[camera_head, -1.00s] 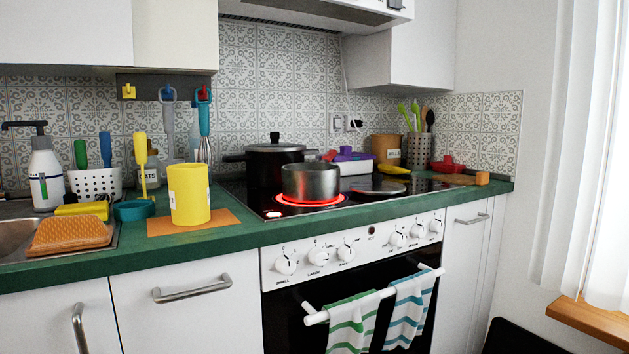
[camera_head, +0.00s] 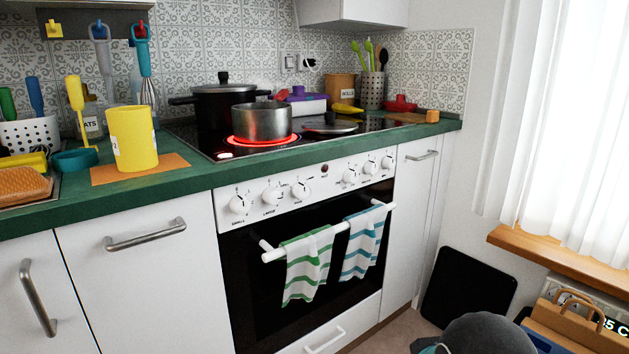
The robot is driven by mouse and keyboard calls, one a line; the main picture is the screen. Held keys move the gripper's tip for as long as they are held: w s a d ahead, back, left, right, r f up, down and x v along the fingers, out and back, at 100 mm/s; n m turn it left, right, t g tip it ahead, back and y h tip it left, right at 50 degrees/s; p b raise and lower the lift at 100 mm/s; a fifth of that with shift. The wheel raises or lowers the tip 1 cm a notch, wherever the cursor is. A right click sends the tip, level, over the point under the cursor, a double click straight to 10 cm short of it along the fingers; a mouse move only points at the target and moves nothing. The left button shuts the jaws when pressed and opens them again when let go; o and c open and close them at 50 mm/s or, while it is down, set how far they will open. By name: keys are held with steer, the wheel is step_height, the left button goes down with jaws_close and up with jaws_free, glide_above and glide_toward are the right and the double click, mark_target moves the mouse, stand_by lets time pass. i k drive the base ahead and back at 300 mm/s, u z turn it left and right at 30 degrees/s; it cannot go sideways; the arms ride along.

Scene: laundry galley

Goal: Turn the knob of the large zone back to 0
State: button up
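The oven's white control panel (camera_head: 318,180) carries a row of white knobs. The large-zone knob (camera_head: 271,194), second from the left, has a label below it that seems to read LARGE. Its pointer is too small to read surely. A cooking zone (camera_head: 285,140) glows red under a steel pot (camera_head: 261,121) on the black hob. My gripper is not in view.
Striped towels (camera_head: 306,264) (camera_head: 361,243) hang on the white oven handle rail (camera_head: 342,227), below the knobs. A black lidded pot (camera_head: 222,104) stands behind the steel pot. A yellow canister (camera_head: 133,138) stands left of the hob. A dark rounded shape (camera_head: 482,336) is at bottom right.

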mark_target(270, 195)
steer(key=u, duration=0.55)
steer(key=k, duration=0.4)
steer(key=u, duration=0.55)
